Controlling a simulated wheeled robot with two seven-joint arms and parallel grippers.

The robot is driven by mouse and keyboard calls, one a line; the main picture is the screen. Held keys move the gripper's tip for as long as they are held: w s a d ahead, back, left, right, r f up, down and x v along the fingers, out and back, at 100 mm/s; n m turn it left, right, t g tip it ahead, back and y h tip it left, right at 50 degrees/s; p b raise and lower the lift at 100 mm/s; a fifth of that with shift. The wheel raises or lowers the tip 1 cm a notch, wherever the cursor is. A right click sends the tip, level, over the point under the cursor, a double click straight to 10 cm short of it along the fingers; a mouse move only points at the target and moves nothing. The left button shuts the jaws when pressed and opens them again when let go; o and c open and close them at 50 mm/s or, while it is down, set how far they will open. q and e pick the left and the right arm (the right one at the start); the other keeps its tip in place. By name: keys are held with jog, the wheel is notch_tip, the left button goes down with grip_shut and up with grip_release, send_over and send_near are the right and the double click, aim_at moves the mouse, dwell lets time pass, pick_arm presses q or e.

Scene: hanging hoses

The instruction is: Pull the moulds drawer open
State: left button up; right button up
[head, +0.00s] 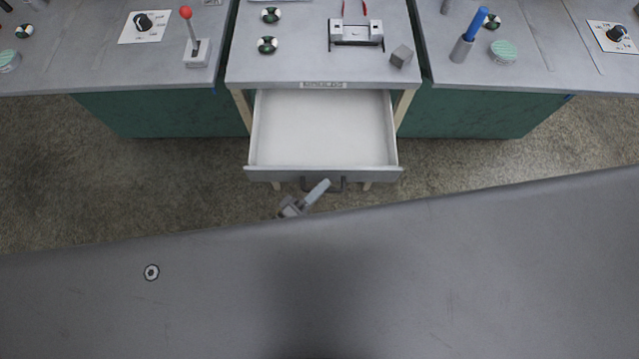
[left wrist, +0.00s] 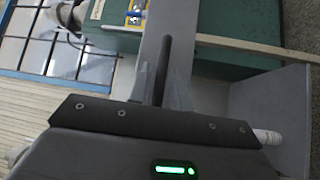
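The drawer (head: 322,127) under the middle bench is pulled well out, and its white inside looks empty. Its grey front (head: 290,174) carries a dark bar handle (head: 338,184), which also shows in the left wrist view (left wrist: 163,65). My left gripper (head: 317,190) is at the handle, below the drawer front in the head view. In the left wrist view its two fingers (left wrist: 162,92) lie close on either side of the bar and look shut on it. The label (head: 323,85) above the drawer is too small to read. My right gripper is in neither view.
The middle bench top holds a metal fixture (head: 356,33), a grey cube (head: 401,56) and round discs (head: 267,45). A red-knobbed lever (head: 197,45) stands on the left bench, a blue-handled tool (head: 470,35) on the right. Open speckled floor (head: 480,165) lies beside the drawer.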

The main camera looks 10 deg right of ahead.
pick_arm(q)
jog(key=shift+o, duration=1.1)
jog(key=b+v, duration=0.2)
jog(key=v, duration=0.8)
jog(key=shift+s+a, duration=0.2)
jog(key=shift+a, duration=0.1)
jog(key=shift+f, duration=0.1)
